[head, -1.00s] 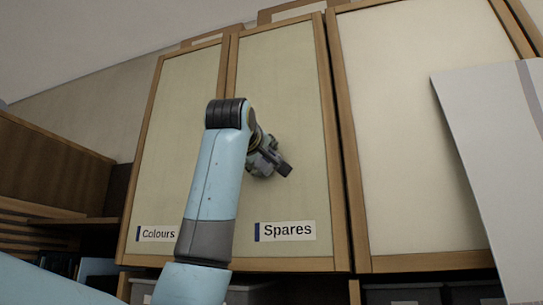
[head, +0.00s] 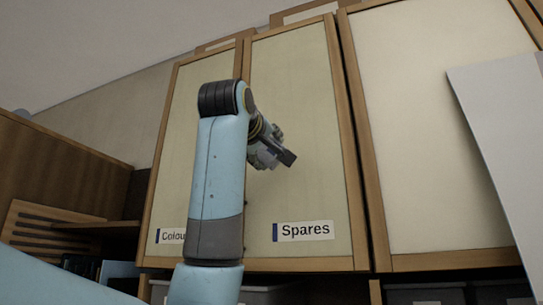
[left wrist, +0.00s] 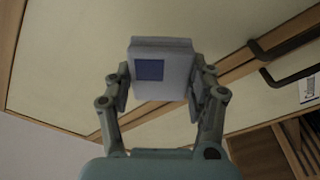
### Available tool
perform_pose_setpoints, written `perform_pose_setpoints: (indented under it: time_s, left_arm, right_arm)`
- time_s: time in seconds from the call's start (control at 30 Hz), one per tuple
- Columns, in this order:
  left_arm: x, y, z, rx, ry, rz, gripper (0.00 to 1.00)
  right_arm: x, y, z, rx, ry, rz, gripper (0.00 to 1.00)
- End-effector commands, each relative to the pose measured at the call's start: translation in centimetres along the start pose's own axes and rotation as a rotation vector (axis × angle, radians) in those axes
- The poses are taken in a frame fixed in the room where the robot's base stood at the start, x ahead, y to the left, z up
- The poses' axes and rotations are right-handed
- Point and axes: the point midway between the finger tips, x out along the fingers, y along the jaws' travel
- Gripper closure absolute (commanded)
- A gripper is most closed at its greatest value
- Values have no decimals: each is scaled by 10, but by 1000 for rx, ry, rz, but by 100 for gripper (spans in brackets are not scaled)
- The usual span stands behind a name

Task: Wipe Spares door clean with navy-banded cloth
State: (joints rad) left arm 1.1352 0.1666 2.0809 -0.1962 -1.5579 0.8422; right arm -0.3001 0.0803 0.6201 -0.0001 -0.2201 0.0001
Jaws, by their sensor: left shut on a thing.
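The cream Spares door (head: 305,110) has a wooden frame and a label reading Spares (head: 303,231) near its bottom. My left gripper (head: 275,153) is in front of its left-middle part. In the left wrist view my left gripper (left wrist: 162,85) is shut on a pale, block-like folded cloth (left wrist: 177,65) with a navy patch. The cloth's face towards the door is hidden, and I cannot tell whether it touches the panel. No clear paint marks show on the visible part of the door. My right gripper is not in view.
The Colours door (head: 180,130) is on the left, partly behind my arm. A wider cream door (head: 430,120) is on the right, with a pale panel (head: 500,140) in front of it. Two dark handles (left wrist: 290,75) show in the left wrist view. Open shelving lies below left.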

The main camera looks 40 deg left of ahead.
Motion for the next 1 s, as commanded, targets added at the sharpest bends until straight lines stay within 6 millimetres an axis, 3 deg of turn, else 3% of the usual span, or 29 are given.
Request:
perform_pose_setpoints:
  time_s: [0.47,0.8,1.0]
  left_arm:
    - [-8,0,-1,-1,0,0,70]
    - [-34,0,-5,-1,0,0,70]
    - [-35,0,-5,0,0,-1,70]
  right_arm:
    - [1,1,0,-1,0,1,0]
    - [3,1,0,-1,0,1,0]
    - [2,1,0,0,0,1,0]
